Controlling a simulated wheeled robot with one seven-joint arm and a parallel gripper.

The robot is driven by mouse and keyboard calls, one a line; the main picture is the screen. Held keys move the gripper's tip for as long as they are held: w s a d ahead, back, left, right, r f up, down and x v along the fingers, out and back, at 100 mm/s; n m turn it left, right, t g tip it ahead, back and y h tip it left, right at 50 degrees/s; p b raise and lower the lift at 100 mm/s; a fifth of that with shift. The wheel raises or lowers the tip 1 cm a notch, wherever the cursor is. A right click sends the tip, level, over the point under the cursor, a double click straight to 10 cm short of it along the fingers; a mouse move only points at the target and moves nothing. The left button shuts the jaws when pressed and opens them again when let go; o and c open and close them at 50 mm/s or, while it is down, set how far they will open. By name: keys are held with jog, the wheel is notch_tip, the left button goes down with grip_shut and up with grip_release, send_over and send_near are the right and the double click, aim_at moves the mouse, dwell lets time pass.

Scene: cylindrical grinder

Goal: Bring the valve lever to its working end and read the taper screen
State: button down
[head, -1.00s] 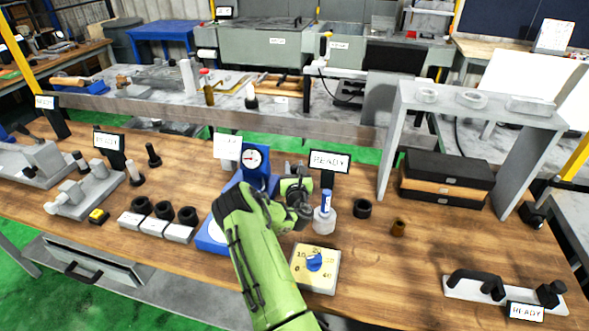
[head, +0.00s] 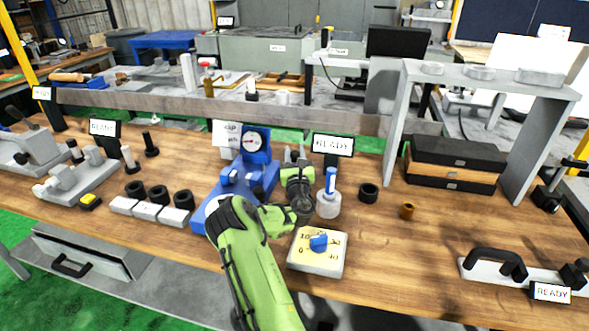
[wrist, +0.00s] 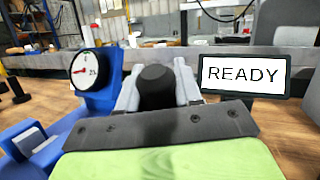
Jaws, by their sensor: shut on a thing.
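My gripper (wrist: 155,85) is shut on a black rounded knob (wrist: 155,88), seen between its pale fingers in the wrist view. I take this knob to be the valve lever's handle; the lever's body and its end positions are hidden.
The blue fixture (head: 232,180) carries a round dial gauge (head: 253,141) left of my gripper. A yellow dial plate (head: 317,262) lies in front.

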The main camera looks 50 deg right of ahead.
jog(key=b, duration=0.3)
jog(key=shift+s+a+f+n+t+h, duration=0.15)
jog(key=shift+a+f+n+t+h, duration=0.15)
jog(key=shift+a+f+t+h, duration=0.1)
jog(key=shift+r+b, duration=0.2)
jog(key=shift+b, duration=0.2)
jog(key=c, duration=0.8)
grip_release()
jog(key=shift+a+r, duration=0.1)
jog(key=shift+a, duration=0.05)
jog(key=shift+c, duration=0.2)
notch_tip(320, 180, up, 10)
jog(key=p, duration=0.6)
